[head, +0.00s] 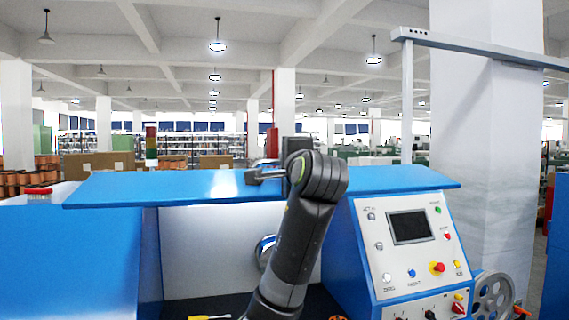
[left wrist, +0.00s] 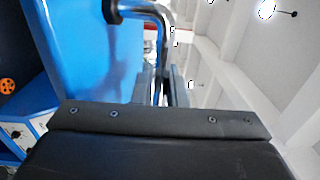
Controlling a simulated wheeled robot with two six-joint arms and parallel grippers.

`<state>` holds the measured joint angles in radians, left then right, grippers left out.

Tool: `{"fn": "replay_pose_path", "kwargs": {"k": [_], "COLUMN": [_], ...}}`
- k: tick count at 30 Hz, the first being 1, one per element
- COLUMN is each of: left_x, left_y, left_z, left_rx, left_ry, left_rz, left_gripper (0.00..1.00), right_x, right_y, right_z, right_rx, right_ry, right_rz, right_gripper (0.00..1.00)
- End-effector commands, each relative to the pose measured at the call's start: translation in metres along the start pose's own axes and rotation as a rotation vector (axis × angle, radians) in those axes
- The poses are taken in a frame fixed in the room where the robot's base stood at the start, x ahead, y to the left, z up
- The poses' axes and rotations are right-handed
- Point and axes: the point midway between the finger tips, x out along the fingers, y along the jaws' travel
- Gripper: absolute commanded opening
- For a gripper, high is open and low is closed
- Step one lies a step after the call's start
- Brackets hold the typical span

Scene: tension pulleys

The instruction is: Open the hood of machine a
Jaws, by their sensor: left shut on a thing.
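The hood (head: 140,189) of the machine is a wide blue panel. In the head view it lies across the top of the machine, with the white inner wall (head: 200,265) open to view below it. My left gripper (head: 256,176) is at the hood's upper side, near its middle. In the left wrist view the blue hood (left wrist: 80,50) fills the left, and a bent metal handle (left wrist: 158,22) stands out from it. The fingers of my left gripper (left wrist: 166,88) are shut on the handle bar. The part of the handle between the fingers is mostly hidden. My right gripper is not in view.
A control panel with a screen (head: 409,227) and several buttons stands on the right of the machine. A chrome round part (head: 265,250) is inside, partly behind my arm. A screwdriver with a yellow handle (head: 200,317) lies at the bottom. A white pillar (head: 488,160) stands at right.

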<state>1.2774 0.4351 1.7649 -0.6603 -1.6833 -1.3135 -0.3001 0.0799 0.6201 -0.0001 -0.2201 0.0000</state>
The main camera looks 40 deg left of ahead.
Motion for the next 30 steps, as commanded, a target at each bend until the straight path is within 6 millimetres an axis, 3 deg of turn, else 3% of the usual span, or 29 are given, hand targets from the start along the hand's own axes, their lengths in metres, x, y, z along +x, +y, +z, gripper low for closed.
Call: {"fn": "replay_pose_path", "kwargs": {"k": [1, 13, 29, 30], "left_x": [-0.002, -0.016, -0.019, -0.019], "left_y": [0.015, 0.061, 0.066, 0.066], "left_z": [-0.001, -0.001, 0.000, 0.000], "left_rx": [0.002, 0.003, 0.002, 0.002], "left_ry": [0.000, -0.003, -0.003, -0.003], "left_rz": [-0.007, -0.092, -0.115, -0.115], "left_gripper": [0.00, 0.00, 0.00, 0.18], "right_x": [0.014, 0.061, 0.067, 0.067], "right_y": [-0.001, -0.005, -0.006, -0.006], "right_z": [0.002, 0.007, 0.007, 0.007], "right_rx": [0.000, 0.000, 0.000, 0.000], "right_ry": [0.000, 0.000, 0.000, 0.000], "right_rz": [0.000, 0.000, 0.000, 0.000], "right_gripper": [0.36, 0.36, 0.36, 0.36]}}
